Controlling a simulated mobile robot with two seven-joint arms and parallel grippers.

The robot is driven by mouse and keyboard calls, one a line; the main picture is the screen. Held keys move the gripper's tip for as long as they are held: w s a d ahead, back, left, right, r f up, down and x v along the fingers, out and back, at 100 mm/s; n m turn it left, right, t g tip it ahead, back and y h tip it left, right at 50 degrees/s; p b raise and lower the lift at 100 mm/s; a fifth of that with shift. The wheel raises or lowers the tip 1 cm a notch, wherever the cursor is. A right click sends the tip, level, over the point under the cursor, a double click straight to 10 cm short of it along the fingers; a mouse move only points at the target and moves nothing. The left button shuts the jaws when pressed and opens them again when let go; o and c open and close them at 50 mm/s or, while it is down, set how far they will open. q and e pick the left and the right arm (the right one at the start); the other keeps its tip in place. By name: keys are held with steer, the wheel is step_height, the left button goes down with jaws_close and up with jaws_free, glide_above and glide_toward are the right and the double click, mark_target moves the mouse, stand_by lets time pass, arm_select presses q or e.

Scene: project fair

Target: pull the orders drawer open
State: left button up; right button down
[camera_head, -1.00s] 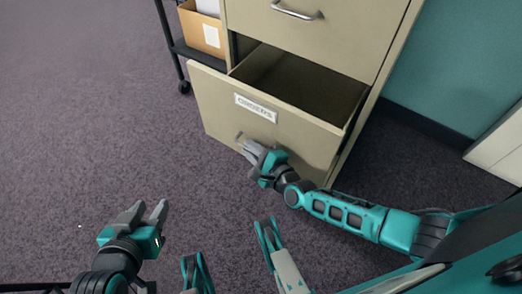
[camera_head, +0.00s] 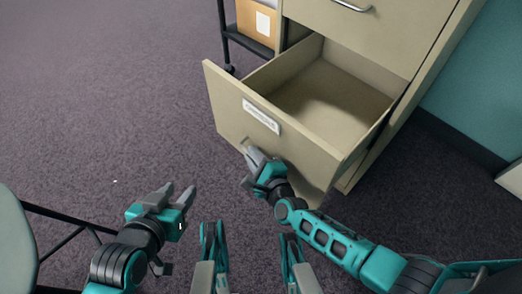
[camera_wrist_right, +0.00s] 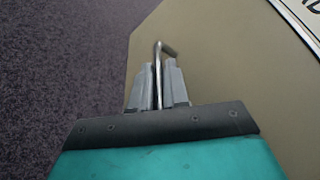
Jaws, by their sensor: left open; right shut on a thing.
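The labelled drawer (camera_head: 303,160) of a beige filing cabinet stands well open in the head view, and its inside looks empty. Its label (camera_head: 261,116) is too blurred to read there. My right gripper (camera_head: 250,160) is at the drawer front, below the label. In the right wrist view my right gripper (camera_wrist_right: 160,88) is shut on the drawer's thin metal handle (camera_wrist_right: 162,48), whose bent end sticks out beyond the fingers. My left gripper (camera_head: 172,190) is open and empty above the carpet, left of the drawer and apart from it.
The closed drawer above has its own handle (camera_head: 352,6). A black cart (camera_head: 247,42) with a cardboard box (camera_head: 262,20) stands left of the cabinet. A round grey-green surface (camera_head: 14,245) is at the lower left. The carpet left of the drawer is free.

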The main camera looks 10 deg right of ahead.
steer(key=shift+s+a+f, duration=0.1)
steer(key=shift+s, duration=0.1)
steer(key=c, duration=1.5)
jaws_free()
